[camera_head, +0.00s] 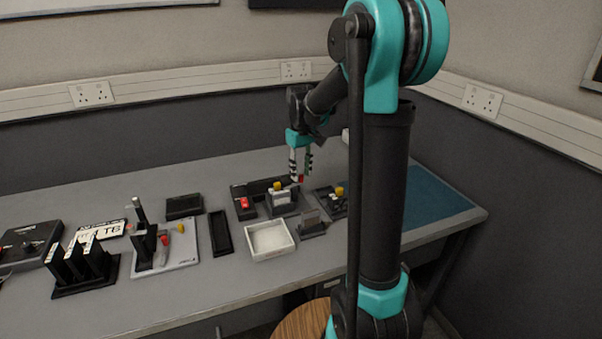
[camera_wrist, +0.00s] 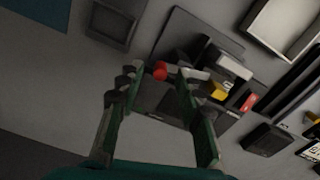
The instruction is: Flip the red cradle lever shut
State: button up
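A small red knob (camera_head: 300,179), which looks like the end of the cradle lever, shows just below my gripper (camera_head: 301,172) in the head view. In the wrist view the red knob (camera_wrist: 160,70) lies between the fingertips of my gripper (camera_wrist: 157,78), a little nearer the left one. The fingers are spread apart and point down; contact with the knob cannot be told. A grey block with a yellow knob (camera_head: 277,186) stands left of the gripper in the head view; its yellow part (camera_wrist: 220,91) also shows in the wrist view. The lever's pivot is unclear.
A red switch (camera_head: 244,203) sits left of the yellow-knobbed block. A white tray (camera_head: 289,247) and a small dark holder (camera_head: 313,229) stand in front. Another yellow-knobbed fixture (camera_head: 339,191) is close at right. A blue mat (camera_head: 432,204) at far right is clear.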

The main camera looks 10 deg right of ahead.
jog(key=shift+f, duration=0.4)
grip_shut()
jog(key=shift+s+d+m, duration=0.1)
jog(key=shift+s+m, duration=0.1)
jog(key=shift+m, duration=0.5)
jog(key=shift+s+d+m, duration=0.1)
jog(key=shift+s+m, duration=0.05)
jog(key=shift+m, duration=0.55)
grip_release()
jog(key=shift+r, duration=0.1)
